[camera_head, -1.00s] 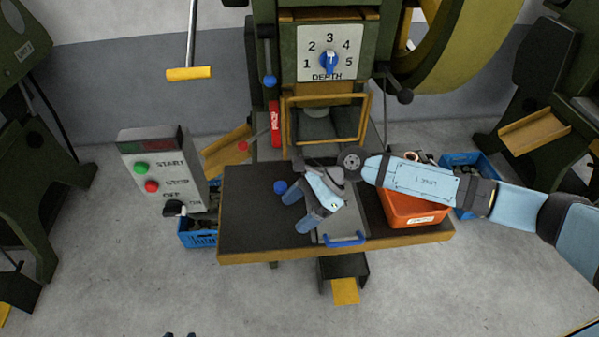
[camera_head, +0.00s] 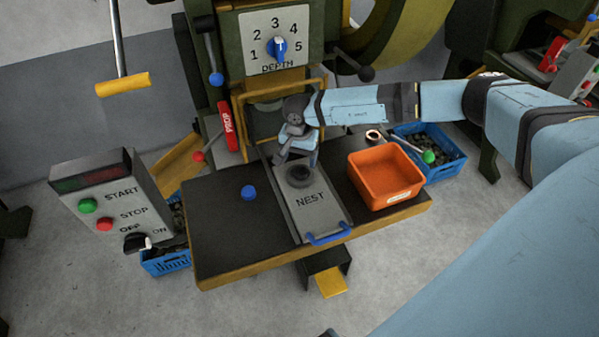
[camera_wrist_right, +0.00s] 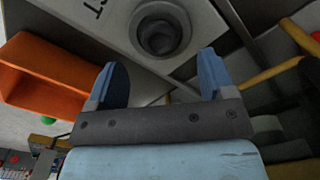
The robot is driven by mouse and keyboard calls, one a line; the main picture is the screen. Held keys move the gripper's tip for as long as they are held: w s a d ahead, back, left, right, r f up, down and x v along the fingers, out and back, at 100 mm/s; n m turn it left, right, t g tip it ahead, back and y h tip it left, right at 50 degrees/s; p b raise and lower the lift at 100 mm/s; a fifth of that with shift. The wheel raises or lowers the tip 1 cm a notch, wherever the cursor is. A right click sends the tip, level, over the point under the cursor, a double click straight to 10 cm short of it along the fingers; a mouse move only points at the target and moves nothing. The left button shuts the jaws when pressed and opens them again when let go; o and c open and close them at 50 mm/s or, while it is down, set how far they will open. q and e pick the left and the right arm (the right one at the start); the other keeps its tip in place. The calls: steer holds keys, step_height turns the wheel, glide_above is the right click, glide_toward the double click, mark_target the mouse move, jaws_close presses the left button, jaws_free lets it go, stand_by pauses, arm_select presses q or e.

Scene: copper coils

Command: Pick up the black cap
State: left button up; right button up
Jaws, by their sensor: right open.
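A dark round piece (camera_head: 299,175), the only thing here that looks like the black cap, sits on the grey plate marked NEST (camera_head: 311,207). In the right wrist view the round piece (camera_wrist_right: 160,34) looks like a ring with a dark hollow centre; I cannot tell whether it is a cap or part of the plate. My right gripper (camera_head: 296,161) is just behind and above it, fingers pointing down. In the wrist view the right gripper (camera_wrist_right: 163,78) is open and empty, with the round piece beyond its fingertips. My left gripper is out of view.
An orange bin (camera_head: 384,181) stands right of the nest plate, with a blue crate (camera_head: 440,163) beyond. The press frame (camera_head: 270,90) rises behind. A control box (camera_head: 107,205) stands left. A blue handle (camera_head: 328,235) is in front.

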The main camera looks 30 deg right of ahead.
mark_target(300, 170)
steer(key=f, duration=0.5)
steer(key=shift+w+d+f, duration=0.15)
steer(key=shift+d+f, duration=0.15)
steer(key=shift+f, duration=0.1)
steer(key=c, duration=1)
